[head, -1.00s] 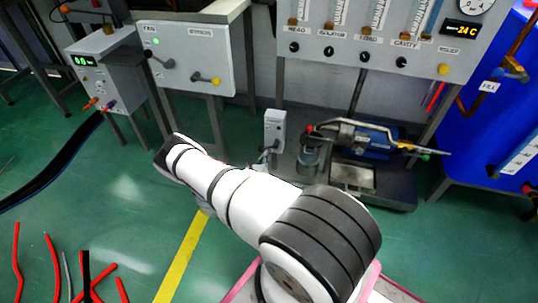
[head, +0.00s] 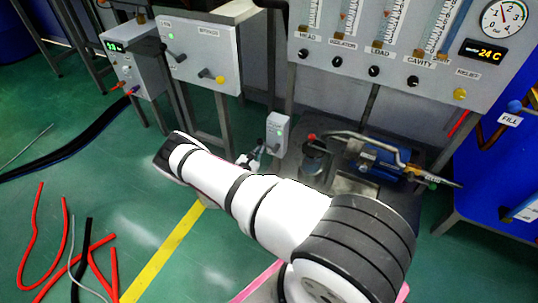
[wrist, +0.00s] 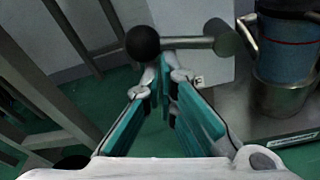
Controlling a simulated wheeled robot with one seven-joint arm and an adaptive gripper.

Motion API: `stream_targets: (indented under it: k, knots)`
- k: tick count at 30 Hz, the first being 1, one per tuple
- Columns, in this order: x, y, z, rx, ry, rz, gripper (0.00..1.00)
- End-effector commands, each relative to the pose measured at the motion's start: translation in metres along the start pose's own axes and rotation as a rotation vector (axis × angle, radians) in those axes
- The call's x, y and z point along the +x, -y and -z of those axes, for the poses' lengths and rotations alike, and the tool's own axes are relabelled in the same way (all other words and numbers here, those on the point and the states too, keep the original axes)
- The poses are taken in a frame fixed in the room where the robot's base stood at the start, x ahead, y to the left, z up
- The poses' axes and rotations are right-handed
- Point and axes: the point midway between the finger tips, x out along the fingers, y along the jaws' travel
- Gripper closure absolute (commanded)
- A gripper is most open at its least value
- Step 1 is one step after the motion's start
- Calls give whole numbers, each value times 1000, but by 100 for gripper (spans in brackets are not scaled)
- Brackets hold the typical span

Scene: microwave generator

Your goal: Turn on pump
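The small grey switch box (head: 277,133) stands on a post left of the pump (head: 375,160), with a small green light on its face. The wrist view shows its pale face (wrist: 195,72) with part of a label. A metal lever (wrist: 185,43) with a black ball knob (wrist: 142,43) sticks out to the left there. My gripper (head: 256,152) is close to the lower left of the box. In the wrist view my gripper's teal fingertips (wrist: 164,78) look brought together just below the lever, with nothing seen held. Whether they touch the lever I cannot tell.
A metal canister (head: 315,160) stands right of the box, also close in the wrist view (wrist: 285,60). The flowmeter panel (head: 385,65) hangs above. Two grey cabinets (head: 205,55) (head: 125,62) stand left. Red hoses (head: 35,225) lie on the open green floor.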

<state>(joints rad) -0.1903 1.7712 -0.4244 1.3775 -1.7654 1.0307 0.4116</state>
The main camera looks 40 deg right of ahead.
Motion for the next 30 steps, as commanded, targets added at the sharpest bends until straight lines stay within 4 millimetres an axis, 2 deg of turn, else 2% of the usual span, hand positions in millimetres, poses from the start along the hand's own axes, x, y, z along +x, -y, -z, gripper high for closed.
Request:
stream_targets:
  k: [7, 30]
  knots:
    - [1, -10, -7, -3, 3, -3, 100]
    - [2, -13, -10, -4, 3, -4, 100]
